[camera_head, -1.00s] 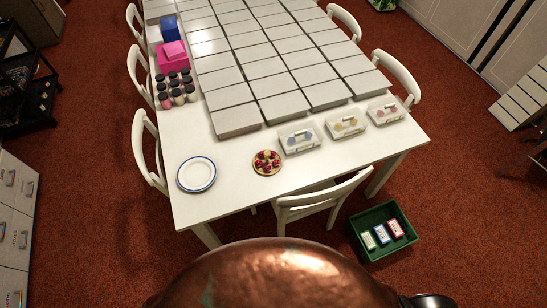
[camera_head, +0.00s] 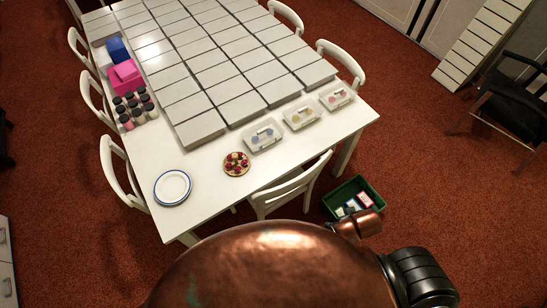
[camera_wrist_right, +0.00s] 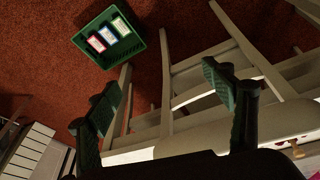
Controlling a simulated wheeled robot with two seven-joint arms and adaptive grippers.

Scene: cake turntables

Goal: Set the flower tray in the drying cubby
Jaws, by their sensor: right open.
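I cannot tell which is the flower tray. No open cubby is clearly recognisable; a white slatted unit (camera_head: 478,50) stands on the floor at the upper right. My right gripper (camera_wrist_right: 165,108) is open and empty in the right wrist view, its fingers wide apart, with a white chair behind them. In the head view only my right arm shows at the lower right. My left gripper is out of view.
A green crate (camera_head: 334,206) with several small packets is on the floor; it also shows in the right wrist view (camera_wrist_right: 136,48). A white chair (camera_head: 290,190) stands at the table's near side. A plate (camera_head: 173,187), a fruit tart (camera_head: 236,164) and flat white blocks (camera_head: 200,130) occupy the table.

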